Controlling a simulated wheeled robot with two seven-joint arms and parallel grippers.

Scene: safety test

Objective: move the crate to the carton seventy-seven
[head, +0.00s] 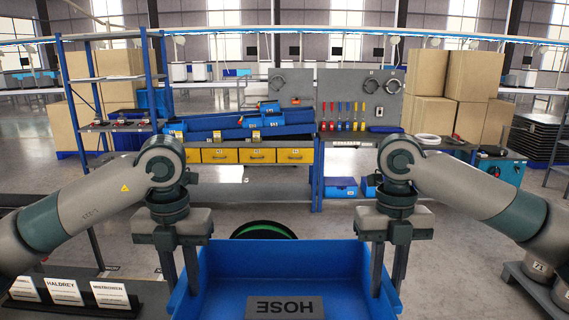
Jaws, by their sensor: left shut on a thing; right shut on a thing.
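A blue open crate (285,262) is in front of me at the bottom centre, cut off by the lower picture edge. A grey plate reading HOSE (284,307), upside down, shows at its near part. My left gripper (181,280) is shut on the crate's left wall, and my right gripper (388,280) is shut on its right wall. What is under the crate is hidden.
A black and green ring (264,230) lies on the floor just beyond the crate. Farther back stands a workbench with yellow drawers (251,156) and blue bins. Name signs (66,290) are at lower left. A round item marked 71 (538,268) is at lower right.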

